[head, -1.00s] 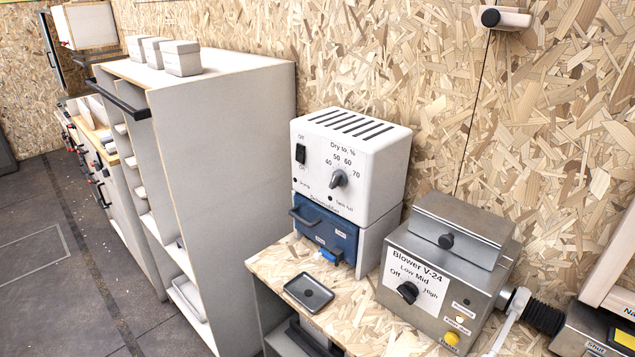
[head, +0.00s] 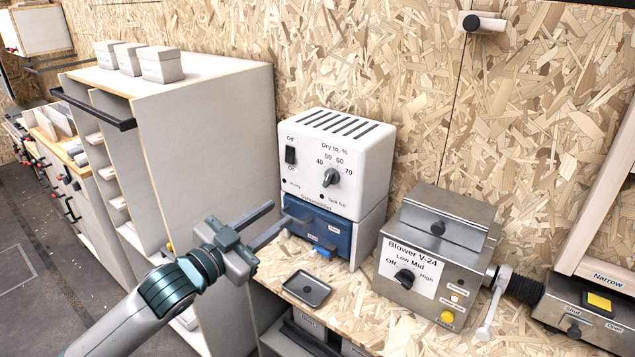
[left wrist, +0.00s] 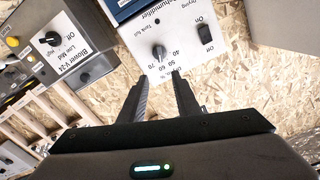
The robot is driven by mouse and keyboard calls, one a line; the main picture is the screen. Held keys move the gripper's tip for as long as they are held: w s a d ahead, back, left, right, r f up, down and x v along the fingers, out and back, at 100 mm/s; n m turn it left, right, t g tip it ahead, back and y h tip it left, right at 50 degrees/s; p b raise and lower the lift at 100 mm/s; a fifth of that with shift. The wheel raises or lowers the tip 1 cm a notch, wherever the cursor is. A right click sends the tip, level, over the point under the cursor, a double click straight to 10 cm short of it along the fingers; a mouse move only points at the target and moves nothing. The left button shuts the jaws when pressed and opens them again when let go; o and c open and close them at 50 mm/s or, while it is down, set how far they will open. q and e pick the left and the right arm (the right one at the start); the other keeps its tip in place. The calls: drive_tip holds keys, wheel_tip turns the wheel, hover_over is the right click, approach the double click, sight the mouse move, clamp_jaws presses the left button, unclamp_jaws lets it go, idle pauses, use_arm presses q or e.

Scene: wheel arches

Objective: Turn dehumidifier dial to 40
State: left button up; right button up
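The white dehumidifier (head: 350,155) stands on the shelf against the chipboard wall. Its dark dial (head: 331,177) is on the front, below a scale marked 40, 50, 60 and 70. I cannot tell exactly where its pointer stands. My left gripper (head: 280,212) is open and empty, in front of and to the left of the dehumidifier, with its fingers toward it. In the left wrist view the dial (left wrist: 158,52) appears upside down, just beyond the gap between the open fingertips (left wrist: 160,78), and nothing touches it. My right gripper is out of view.
A blue tank (head: 318,229) with a handle sits under the dial. A small dark tray (head: 306,289) lies on the shelf in front. A steel blower box (head: 435,262) stands close on the right. A tall white cabinet (head: 215,150) is on the left, beside my arm.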

sight(326, 179)
use_arm(q)
drive_tip(key=shift+w+d, duration=0.1)
drive_tip(key=shift+d, duration=0.05)
drive_tip(key=shift+w, duration=0.1)
drive_tip(key=p+x, duration=0.4)
drive_tip(key=x, duration=1.1)
drive_tip(key=shift+w+d+p, duration=0.25)
drive_tip(key=shift+p, duration=0.05)
drive_tip(key=shift+w+d, duration=0.4)
drive_tip(key=shift+w, duration=0.15)
drive_tip(key=shift+f, duration=0.1)
drive_tip(key=shift+c, duration=0.3)
clamp_jaws()
